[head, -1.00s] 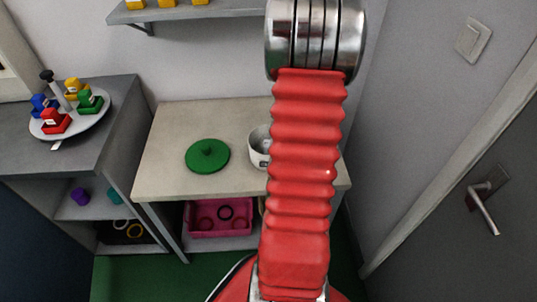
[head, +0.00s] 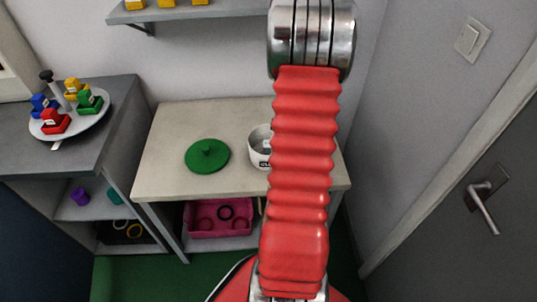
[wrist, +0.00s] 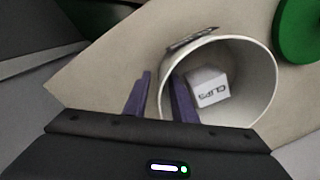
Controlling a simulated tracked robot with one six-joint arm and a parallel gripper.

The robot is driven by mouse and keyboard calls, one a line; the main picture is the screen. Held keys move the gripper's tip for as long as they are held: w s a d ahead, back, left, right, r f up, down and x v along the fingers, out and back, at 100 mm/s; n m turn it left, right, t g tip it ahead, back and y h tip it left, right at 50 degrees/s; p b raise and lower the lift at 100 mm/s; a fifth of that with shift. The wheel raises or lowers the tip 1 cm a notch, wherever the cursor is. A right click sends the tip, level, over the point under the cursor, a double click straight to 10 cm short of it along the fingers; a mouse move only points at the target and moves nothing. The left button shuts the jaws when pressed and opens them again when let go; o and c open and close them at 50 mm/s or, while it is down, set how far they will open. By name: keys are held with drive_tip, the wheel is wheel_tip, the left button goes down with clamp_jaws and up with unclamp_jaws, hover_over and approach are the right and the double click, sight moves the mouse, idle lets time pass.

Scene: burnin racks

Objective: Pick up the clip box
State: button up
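The clip box is a small white box (wrist: 208,87) marked "CLIPS". It lies inside a round white pot (wrist: 262,65) in the wrist view. In the head view the pot (head: 257,151) stands on the beige table, its right part hidden behind my arm. In the wrist view, one finger overlaps the pot's inside left of the box, and the other shows outside the pot's left rim. I cannot tell their height. The gripper is hidden in the head view.
A green round lid (head: 207,156) lies on the table (head: 165,180) left of the pot. A pink bin (head: 222,229) sits on the shelf below. A round tray (head: 92,121) with coloured pieces is on the left cabinet. A wall shelf (head: 185,13) is above.

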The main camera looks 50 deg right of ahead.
drive_tip(key=shift+c, duration=0.3)
clamp_jaws()
idle(1.1)
